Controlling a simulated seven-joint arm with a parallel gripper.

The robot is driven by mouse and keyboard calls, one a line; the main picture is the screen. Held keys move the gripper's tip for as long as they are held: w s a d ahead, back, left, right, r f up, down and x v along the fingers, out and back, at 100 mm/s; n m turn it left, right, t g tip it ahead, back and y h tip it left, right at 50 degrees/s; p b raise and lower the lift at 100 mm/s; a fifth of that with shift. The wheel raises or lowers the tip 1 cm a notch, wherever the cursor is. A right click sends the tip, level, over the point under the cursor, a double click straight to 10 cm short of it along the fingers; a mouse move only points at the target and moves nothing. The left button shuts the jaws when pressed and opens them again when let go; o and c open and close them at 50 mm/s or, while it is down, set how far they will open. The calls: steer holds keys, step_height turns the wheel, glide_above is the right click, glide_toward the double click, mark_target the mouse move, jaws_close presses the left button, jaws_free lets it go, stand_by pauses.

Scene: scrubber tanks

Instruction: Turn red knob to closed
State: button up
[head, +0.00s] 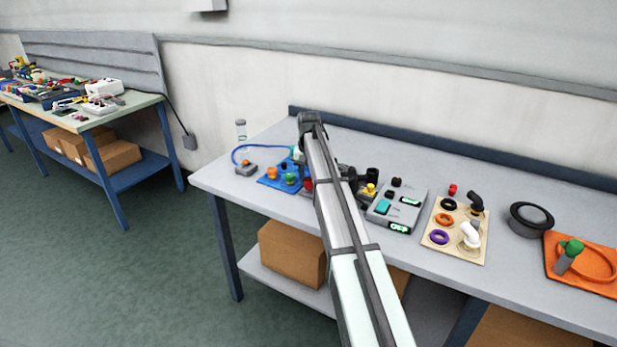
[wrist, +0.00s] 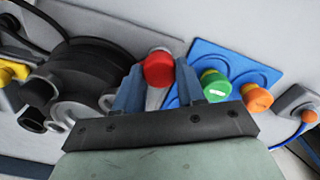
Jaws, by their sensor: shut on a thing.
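The red knob (wrist: 158,66) shows in the wrist view as a round red cap on a pale stem, between the two blue-grey fingers of my gripper (wrist: 159,74). My gripper is shut on it. In the head view only a small part of the red knob (head: 308,185) shows beside my arm, which hides the rest and the fingers. The wrist view shows no clear mark telling the knob's turned position.
A green knob (wrist: 215,86) and an orange knob (wrist: 257,98) stand close to the right on a blue plate (wrist: 240,66). Dark round fittings (wrist: 85,75) crowd the left. A grey device (head: 397,208) and a beige board (head: 456,228) stand farther right on the bench.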

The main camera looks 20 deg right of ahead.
mark_target(308, 179)
stand_by(0.3)
steer(key=o, duration=1.1)
steer(key=shift+c, duration=0.2)
steer(key=shift+d, duration=0.1)
steer(key=shift+a+r, duration=0.2)
steer(key=shift+r, duration=3.85)
